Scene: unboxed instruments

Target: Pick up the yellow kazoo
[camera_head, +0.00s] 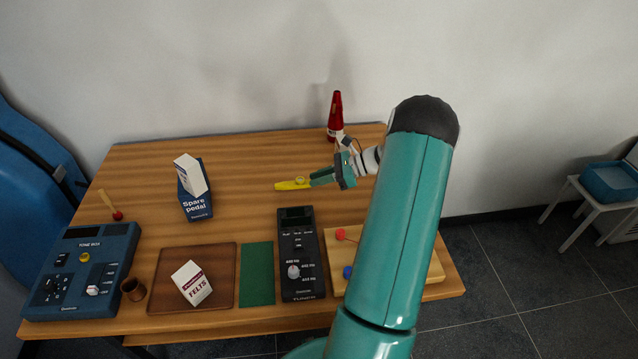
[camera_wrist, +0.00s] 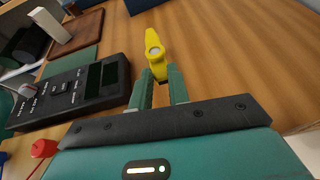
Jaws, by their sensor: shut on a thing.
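The yellow kazoo (camera_head: 292,184) is over the wooden table, toward its right half, left of my gripper (camera_head: 318,178). In the wrist view the kazoo (camera_wrist: 155,52) points away from the camera, with its near end between the two green fingers of my gripper (camera_wrist: 159,82). The gripper is shut on that near end. I cannot tell for sure whether the kazoo touches the table or is slightly above it. The near tip is partly hidden by the fingers.
A black tuner box (camera_head: 299,252) stands nearest, in front of the kazoo. A blue box (camera_head: 195,202), brown tray (camera_head: 222,256) and green mat (camera_head: 257,273) lie leftward. The table (camera_head: 240,160) is clear left of the kazoo.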

